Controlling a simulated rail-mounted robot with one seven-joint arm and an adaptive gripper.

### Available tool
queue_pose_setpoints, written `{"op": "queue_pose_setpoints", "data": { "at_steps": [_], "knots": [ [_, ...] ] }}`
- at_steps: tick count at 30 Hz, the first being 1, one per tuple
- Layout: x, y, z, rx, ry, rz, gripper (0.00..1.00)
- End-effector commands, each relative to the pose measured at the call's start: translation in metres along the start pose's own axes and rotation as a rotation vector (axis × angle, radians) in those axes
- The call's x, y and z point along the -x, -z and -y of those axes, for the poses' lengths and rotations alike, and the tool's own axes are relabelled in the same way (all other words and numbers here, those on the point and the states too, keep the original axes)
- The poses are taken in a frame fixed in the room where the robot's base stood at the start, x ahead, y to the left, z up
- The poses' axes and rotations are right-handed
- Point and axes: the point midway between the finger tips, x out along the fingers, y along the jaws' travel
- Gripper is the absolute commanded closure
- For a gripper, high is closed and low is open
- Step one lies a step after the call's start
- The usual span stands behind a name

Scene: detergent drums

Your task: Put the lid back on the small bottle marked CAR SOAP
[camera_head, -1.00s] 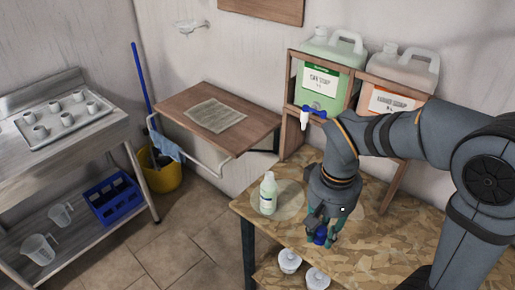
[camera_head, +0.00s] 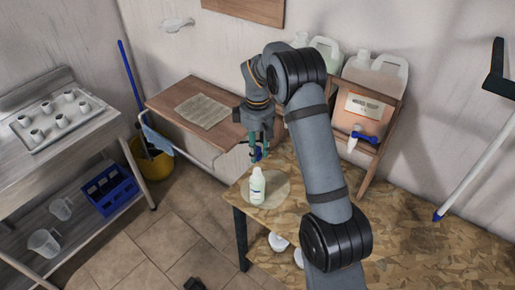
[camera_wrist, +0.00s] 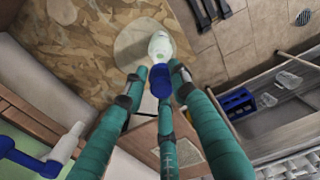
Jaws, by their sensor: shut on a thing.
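The small bottle (camera_head: 257,188), white with a pale label too small to read, stands upright on a pale round mat near the table's left corner. It also shows in the wrist view (camera_wrist: 160,46), just beyond my fingertips. My gripper (camera_head: 258,150) is shut on the blue lid (camera_head: 257,156), its teal fingers around it. In the wrist view the lid (camera_wrist: 161,82) sits between the fingertips, apart from the bottle or overlapping it in the picture; the gap is hard to judge. In the head view the lid is above and behind the bottle.
A wall shelf (camera_head: 180,110) with a paper is close behind my gripper. The table's right part (camera_head: 420,250) is clear.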

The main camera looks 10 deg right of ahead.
Motion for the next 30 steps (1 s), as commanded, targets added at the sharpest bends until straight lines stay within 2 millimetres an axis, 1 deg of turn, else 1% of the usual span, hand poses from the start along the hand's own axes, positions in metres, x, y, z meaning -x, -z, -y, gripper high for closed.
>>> {"op": "queue_pose_setpoints", "data": {
  "at_steps": [1, 15, 20, 30],
  "knots": [
    [-0.007, 0.000, 0.000, -0.001, 0.000, 0.000, 0.82],
    [-0.051, -0.001, 0.000, -0.003, 0.001, 0.001, 0.82],
    [-0.056, 0.000, 0.000, -0.003, 0.000, 0.000, 0.82],
    [-0.056, 0.000, 0.000, -0.003, 0.000, 0.000, 0.82]
  ]
}}
